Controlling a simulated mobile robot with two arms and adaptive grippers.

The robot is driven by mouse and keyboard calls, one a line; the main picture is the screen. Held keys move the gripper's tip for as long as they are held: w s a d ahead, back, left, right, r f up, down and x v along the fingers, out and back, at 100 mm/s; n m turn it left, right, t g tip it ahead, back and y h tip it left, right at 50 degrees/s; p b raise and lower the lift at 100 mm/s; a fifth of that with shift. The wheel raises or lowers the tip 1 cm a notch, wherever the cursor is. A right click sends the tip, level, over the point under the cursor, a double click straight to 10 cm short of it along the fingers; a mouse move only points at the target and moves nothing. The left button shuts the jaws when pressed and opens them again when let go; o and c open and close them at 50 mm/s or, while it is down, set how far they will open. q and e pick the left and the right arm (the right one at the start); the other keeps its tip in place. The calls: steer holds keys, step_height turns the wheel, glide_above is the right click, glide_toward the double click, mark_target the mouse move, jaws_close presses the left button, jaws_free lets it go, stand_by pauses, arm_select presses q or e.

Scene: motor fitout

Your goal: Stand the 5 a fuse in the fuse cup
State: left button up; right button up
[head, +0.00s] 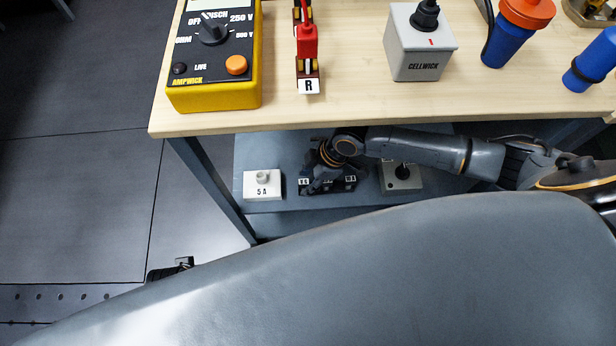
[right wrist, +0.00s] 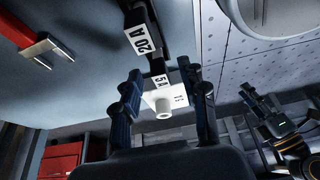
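The fuse cup is a white block marked 5 A (head: 262,184) with a short round cup on top, on the lower shelf. It also shows in the right wrist view (right wrist: 163,109), beyond my fingertips. A black fuse rack (head: 340,187) with white labels stands to its right. My right gripper (head: 322,172) is over the rack's left part. In the right wrist view its two fingers (right wrist: 166,92) are apart with nothing seen gripped. Labels 20 A and 5 A show just ahead. I cannot make out the fuse itself. My left gripper (right wrist: 264,104) shows small and partly at the right.
The wooden bench top (head: 350,110) overhangs the lower shelf (head: 252,150). A grey block with a black knob (head: 402,178) stands right of the rack, under my right arm. A yellow meter (head: 215,85) and a grey Cellwick box (head: 420,55) stand above. Floor at left is clear.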

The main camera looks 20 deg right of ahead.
steer(key=shift+r, duration=0.1)
steer(key=w+v, duration=0.1)
steer(key=v, duration=0.6)
steer(key=shift+s+r, duration=0.2)
steer(key=shift+s, duration=0.3)
